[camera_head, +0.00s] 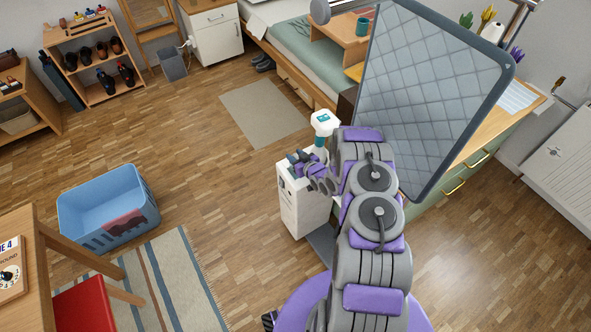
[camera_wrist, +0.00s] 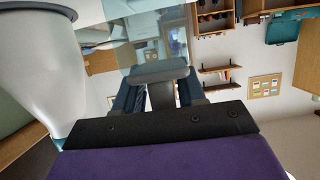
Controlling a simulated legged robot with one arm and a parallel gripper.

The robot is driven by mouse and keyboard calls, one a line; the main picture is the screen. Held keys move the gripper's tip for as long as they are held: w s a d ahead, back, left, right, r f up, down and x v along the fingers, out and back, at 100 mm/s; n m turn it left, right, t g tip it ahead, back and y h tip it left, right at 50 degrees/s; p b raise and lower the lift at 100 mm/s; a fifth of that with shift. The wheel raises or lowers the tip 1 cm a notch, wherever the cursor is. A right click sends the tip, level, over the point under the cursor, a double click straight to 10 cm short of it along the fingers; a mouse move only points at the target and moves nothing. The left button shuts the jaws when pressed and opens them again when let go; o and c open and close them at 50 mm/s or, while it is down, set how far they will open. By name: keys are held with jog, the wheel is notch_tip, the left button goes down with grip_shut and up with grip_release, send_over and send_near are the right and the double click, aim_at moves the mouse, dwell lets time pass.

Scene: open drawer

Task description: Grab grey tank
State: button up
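My gripper (camera_head: 306,168) is at the top of a white upright box-shaped unit (camera_head: 301,206), left of my arm. I cannot make out a separate grey tank with certainty. In the wrist view, two dark blue fingers (camera_wrist: 158,95) stand apart, with a grey T-shaped piece (camera_wrist: 160,72) between them. I cannot tell whether they grip it or whether it is part of the gripper. A white-and-teal head (camera_head: 324,122) rises just behind the gripper. A large pale rounded body with a dark rim (camera_wrist: 45,65) fills the left of the wrist view.
A large grey quilted panel (camera_head: 430,95) stands close on the right of my arm. A green desk (camera_head: 470,172) is behind it. A blue basket (camera_head: 108,208) and a striped rug (camera_head: 180,275) lie left. Open wooden floor (camera_head: 215,165) lies between the basket and the white unit.

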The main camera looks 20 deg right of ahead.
jog(key=shift+c, duration=0.7)
jog(key=shift+a, duration=0.55)
grip_shut()
jog(key=shift+d, duration=0.2)
